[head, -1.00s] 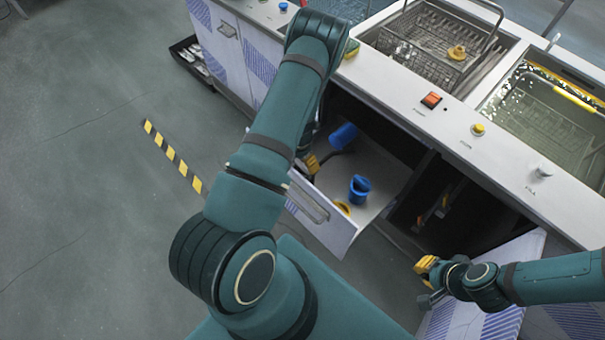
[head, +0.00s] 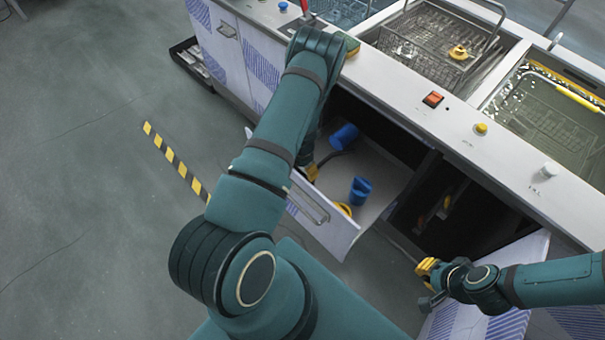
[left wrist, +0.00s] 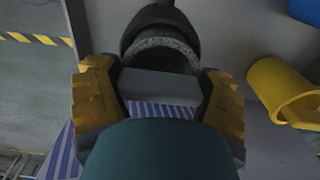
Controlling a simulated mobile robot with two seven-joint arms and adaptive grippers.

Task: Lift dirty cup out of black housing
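My left gripper (left wrist: 160,100) reaches into the open drawer; in the head view its yellow finger (head: 313,172) shows beside my forearm. In the left wrist view its yellow-padded fingers stand well apart. A black rounded piece with a speckled grey rim (left wrist: 160,48) lies just beyond the fingertips, in line with the gap. It may be the black housing with the dirty cup, but I cannot tell them apart. It looks apart from the fingers. My right gripper (head: 428,270) hangs by the open cabinet door, its finger gap unclear.
The drawer (head: 377,207) also holds two blue containers (head: 345,135) (head: 361,190) and a yellow one (left wrist: 285,92). The counter edge is above it. A wire basket (head: 415,50) and a water-filled tank (head: 550,120) are set into the counter.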

